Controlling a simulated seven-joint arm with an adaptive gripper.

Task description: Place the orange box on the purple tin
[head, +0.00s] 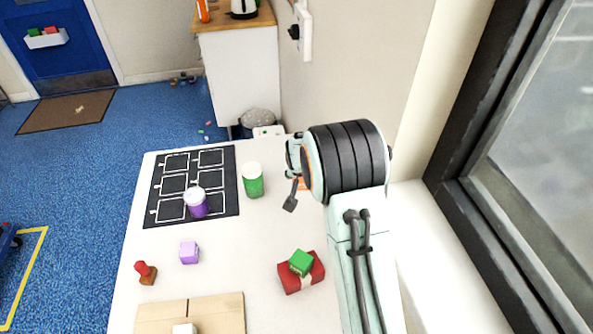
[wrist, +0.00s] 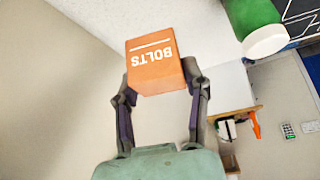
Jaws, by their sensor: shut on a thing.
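My gripper (wrist: 160,88) is shut on the orange box (wrist: 154,65), which is marked BOLTS, in the wrist view. In the head view my gripper (head: 292,172) is at the far right part of the table, and only a sliver of orange shows behind it; my arm hides the rest. The purple tin (head: 197,204) with a white lid stands upright on the black marked mat (head: 229,180), to the left of my gripper. Nothing is on its lid.
A green tin (head: 253,182) with a white lid stands between the purple tin and my gripper. A purple cube (head: 189,252), a red-topped stamp (head: 147,272) and a red box (head: 302,278) bearing a green box (head: 301,262) are nearer. The table's middle is clear.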

